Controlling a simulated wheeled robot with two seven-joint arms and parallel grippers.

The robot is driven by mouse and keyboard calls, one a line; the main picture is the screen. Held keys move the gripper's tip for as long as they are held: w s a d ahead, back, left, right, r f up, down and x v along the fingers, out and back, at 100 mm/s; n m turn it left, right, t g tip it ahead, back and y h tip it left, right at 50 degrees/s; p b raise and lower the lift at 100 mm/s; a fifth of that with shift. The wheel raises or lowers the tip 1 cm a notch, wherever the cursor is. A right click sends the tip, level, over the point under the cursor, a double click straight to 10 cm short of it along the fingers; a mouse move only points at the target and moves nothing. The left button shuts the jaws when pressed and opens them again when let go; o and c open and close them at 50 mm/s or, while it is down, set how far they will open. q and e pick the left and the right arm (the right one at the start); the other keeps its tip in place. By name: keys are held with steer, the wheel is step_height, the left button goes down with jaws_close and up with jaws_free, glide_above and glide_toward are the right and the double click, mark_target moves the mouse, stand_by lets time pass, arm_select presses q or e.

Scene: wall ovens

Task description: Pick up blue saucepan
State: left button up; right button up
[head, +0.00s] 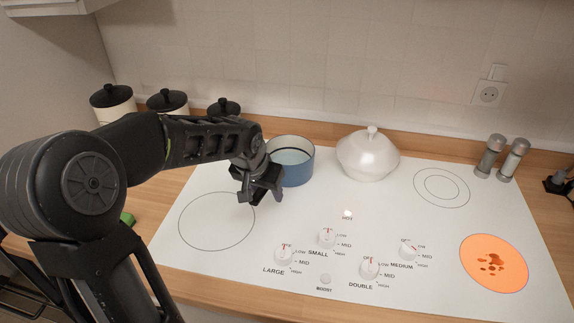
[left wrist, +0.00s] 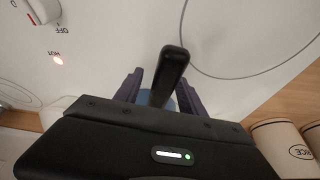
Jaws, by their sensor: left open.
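The blue saucepan (head: 299,176) stands on the back left of the white cooktop, its pale inside facing up. My left gripper (head: 260,190) is at its left front side, pointing down at the cooktop. In the left wrist view the gripper (left wrist: 158,92) is open, with a finger on each side of a black handle (left wrist: 173,66). A small patch of the blue pan shows between the fingers. I cannot tell whether either finger touches the handle. In the head view the gripper hides most of the handle. My right gripper is not in view.
A white lidded pot (head: 367,155) stands right of the saucepan. Several knobs (head: 327,238) line the cooktop front, and an orange burner (head: 494,263) is at right. Two shakers (head: 489,156) stand at the back right. Black-lidded canisters (head: 167,101) stand behind my left arm.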

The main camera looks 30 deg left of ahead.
arm_select(q)
steer(key=shift+w+f, duration=0.15)
steer(key=shift+f, duration=0.25)
jaws_close()
stand_by(0.6)
stand_by(0.8)
steer(key=shift+r, duration=0.15)
